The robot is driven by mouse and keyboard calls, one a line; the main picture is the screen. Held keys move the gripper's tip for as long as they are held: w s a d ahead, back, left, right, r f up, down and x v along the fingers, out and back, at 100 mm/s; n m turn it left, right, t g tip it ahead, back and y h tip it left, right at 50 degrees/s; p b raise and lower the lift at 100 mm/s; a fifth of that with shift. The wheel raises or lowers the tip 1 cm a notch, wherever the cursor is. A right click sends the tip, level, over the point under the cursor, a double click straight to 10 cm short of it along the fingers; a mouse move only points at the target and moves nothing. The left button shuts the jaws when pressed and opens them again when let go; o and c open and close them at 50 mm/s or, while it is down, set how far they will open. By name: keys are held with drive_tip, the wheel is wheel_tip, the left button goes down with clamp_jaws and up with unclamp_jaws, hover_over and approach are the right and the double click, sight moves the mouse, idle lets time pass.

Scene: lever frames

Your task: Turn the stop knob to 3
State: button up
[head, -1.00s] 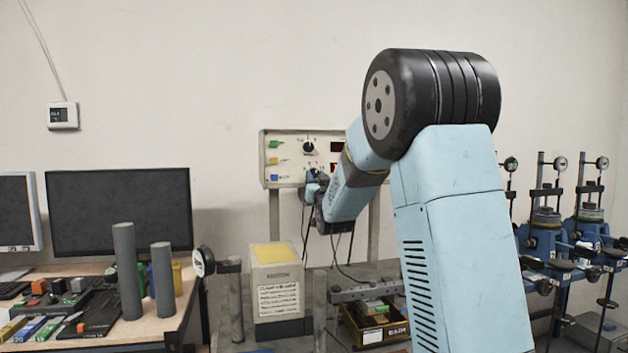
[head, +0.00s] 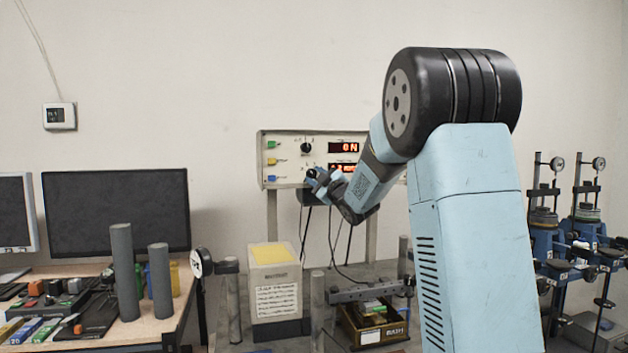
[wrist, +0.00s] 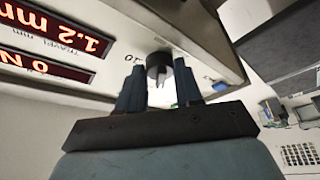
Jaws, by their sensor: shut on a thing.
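Green, yellow and blue plugs (head: 272,160) line the box's left side. Below stand a white container with a yellow top (head: 276,285), grey posts (head: 124,270) and a small parts bin (head: 375,330). A monitor (head: 117,211) stands left; blue gauge stands (head: 545,240) stand right.

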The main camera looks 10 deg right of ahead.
drive_tip(key=n+g, duration=0.1)
drive_tip(key=n, duration=0.4)
drive_tip(key=shift+g+y, duration=0.4)
drive_tip(key=shift+n, duration=0.4)
drive_tip(key=shift+a+g, duration=0.1)
drive_tip(key=shift+g, duration=0.2)
drive_tip(key=o, duration=1)
drive_tip(key=shift+o, duration=0.2)
drive_tip(key=shift+r, duration=0.1)
drive_tip(key=shift+s, duration=0.1)
drive_tip(key=shift+s+d, duration=0.2)
drive_tip(key=shift+d, duration=0.05)
drive_tip(key=v, duration=1.3)
